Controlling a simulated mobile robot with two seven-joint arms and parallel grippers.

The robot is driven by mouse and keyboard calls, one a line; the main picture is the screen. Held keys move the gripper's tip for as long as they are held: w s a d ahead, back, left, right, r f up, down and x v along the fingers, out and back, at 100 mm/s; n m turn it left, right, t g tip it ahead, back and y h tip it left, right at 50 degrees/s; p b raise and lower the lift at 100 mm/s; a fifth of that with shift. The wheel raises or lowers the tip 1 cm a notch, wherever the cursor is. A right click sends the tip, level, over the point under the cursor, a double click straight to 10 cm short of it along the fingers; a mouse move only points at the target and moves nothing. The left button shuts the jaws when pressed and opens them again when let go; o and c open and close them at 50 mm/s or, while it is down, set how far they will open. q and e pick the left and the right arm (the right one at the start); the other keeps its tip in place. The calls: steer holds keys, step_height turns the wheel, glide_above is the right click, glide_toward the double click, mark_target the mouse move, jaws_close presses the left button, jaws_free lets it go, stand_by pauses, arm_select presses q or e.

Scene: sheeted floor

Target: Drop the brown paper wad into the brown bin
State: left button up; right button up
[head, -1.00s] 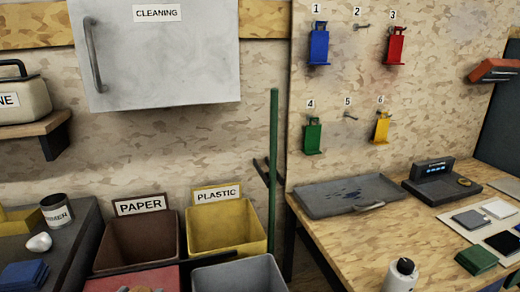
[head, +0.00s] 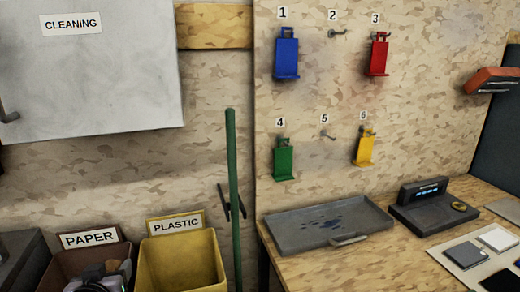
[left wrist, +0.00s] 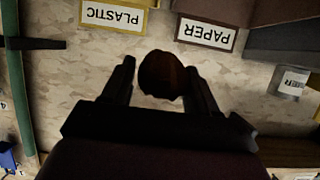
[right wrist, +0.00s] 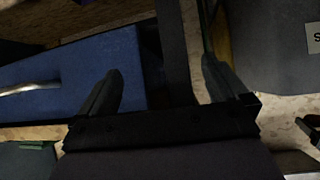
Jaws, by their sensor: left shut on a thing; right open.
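The brown paper wad (left wrist: 160,76) is held between the fingers of my left gripper (left wrist: 160,88) in the left wrist view. In the head view my left gripper (head: 103,281) shows at the bottom edge, in front of the brown bin (head: 62,264) labelled PAPER, overlapping its opening. A brown patch beside it there seems to be the wad (head: 118,268). I cannot tell the wad's height over the bin. The bin's inside is mostly hidden. My right gripper (right wrist: 161,82) is open and empty in the right wrist view.
The yellow PLASTIC bin (head: 180,265) stands right of the brown bin. A green pole (head: 233,190) rises beside it. The workbench (head: 350,267) with a grey tray (head: 290,238) is at the right. A blue surface (right wrist: 75,70) lies below my right gripper.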

arm_select(q)
steer(key=w+a+r+n+g+y+p, duration=0.1)
steer(key=w+a+n+y, duration=0.25)
steer(key=a, duration=0.45)
steer(key=w+a+r+n+g+y+p, duration=0.15)
steer(key=w+a, duration=0.25)
steer(key=a, duration=0.5)
step_height(320, 180, down, 7)
steer(key=a+b, duration=0.1)
steer(key=b, duration=0.4)
steer(key=shift+w+b, duration=0.25)
steer(key=shift+b, duration=0.1)
steer(key=shift+r, duration=0.1)
steer(key=o, duration=1.1)
steer(key=shift+o, duration=0.2)
steer(key=v, duration=0.7)
steer(key=shift+d, duration=0.15)
steer(key=shift+g, duration=0.25)
